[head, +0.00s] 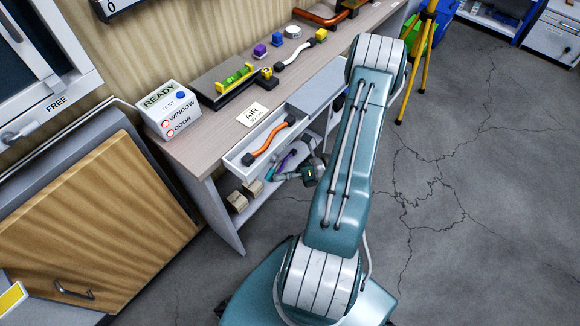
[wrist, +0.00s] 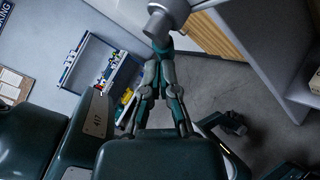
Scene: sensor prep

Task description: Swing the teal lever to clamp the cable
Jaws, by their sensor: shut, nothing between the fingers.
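I cannot pick out a teal lever for certain in either view. A black fixture (head: 222,88) with green and yellow parts lies on the workbench in the head view. An orange cable (head: 268,140) with black ends lies in the open drawer.
The drawer (head: 236,157) juts out from the bench (head: 205,135). A READY box (head: 168,110) stands at the bench's left end, and an AIR card (head: 252,115) lies near its edge. A lower shelf holds wooden blocks (head: 237,201). Cracked floor (head: 480,200) is clear to the right.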

